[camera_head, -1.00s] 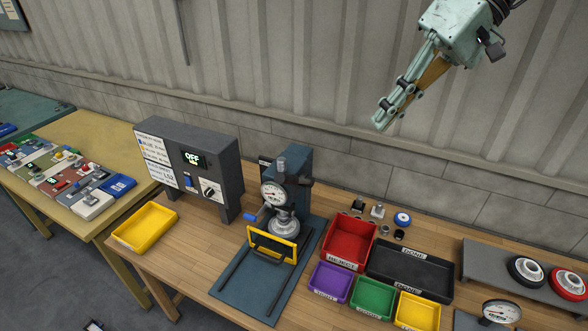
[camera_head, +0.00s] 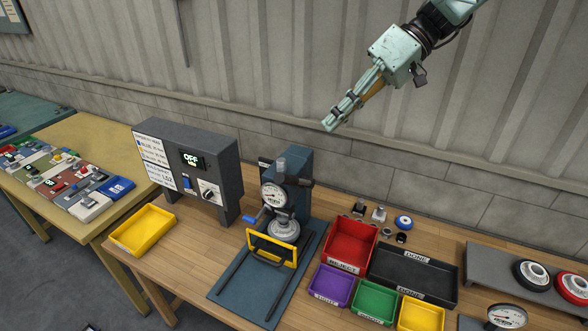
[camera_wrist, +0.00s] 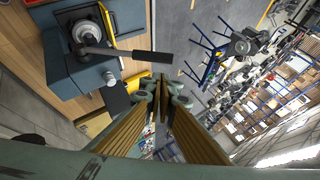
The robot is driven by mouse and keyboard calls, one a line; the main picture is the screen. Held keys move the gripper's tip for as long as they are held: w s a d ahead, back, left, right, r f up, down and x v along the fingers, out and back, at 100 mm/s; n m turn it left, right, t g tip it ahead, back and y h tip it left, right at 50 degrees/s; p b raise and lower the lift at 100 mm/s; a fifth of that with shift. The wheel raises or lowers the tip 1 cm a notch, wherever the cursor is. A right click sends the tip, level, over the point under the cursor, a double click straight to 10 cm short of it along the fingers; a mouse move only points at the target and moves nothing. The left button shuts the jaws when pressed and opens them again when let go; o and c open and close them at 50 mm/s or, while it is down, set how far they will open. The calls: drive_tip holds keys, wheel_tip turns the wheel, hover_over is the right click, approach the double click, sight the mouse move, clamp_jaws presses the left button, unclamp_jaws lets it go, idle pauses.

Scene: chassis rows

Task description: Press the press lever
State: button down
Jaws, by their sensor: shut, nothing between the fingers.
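The press (camera_head: 292,168) is a blue-grey column with a round gauge on the bench; it also shows at the upper left of the wrist view (camera_wrist: 60,66). In the wrist view a lever with a dark grip (camera_wrist: 152,57) reaches out from the press toward the right. In the head view a dark part (camera_head: 306,182) sticks out at the press's right side; I cannot tell if it is that lever's end. My gripper (camera_head: 329,124) is shut and empty, above and to the right of the press, apart from it. Its fingertips (camera_wrist: 162,82) show below the dark grip in the wrist view.
A yellow guard frame (camera_head: 272,239) stands at the press front, and a blue-tipped handle (camera_head: 250,219) at its left. A control box (camera_head: 190,170) reading OFF stands left. A red bin (camera_head: 351,240) and a black tray (camera_head: 412,276) lie right.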

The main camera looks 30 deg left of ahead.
drive_tip(key=shift+w+a+f+n+g, duration=0.2)
drive_tip(key=shift+a+f, duration=0.35)
drive_tip(key=shift+a, duration=0.2)
drive_tip(key=shift+w+a+f+n+g, duration=0.1)
drive_tip(key=shift+a+f+n, duration=0.1)
drive_tip(key=shift+a+f, duration=0.45)
drive_tip(key=shift+a+r, duration=0.1)
drive_tip(key=shift+r, duration=0.05)
hover_over(293, 177)
drive_tip(key=w, duration=0.1)
drive_tip(key=f, duration=0.5)
drive_tip(key=a+f, duration=0.1)
drive_tip(key=f, duration=0.2)
drive_tip(key=shift+w+p, duration=0.1)
drive_tip(key=shift+p, duration=0.25)
drive_tip(key=shift+s+d+f, duration=0.2)
drive_tip(key=shift+s+f, duration=0.1)
drive_tip(key=shift+f, duration=0.2)
drive_tip(key=shift+s+d+f, duration=0.2)
drive_tip(key=shift+s+f, duration=0.1)
drive_tip(key=shift+f, duration=0.15)
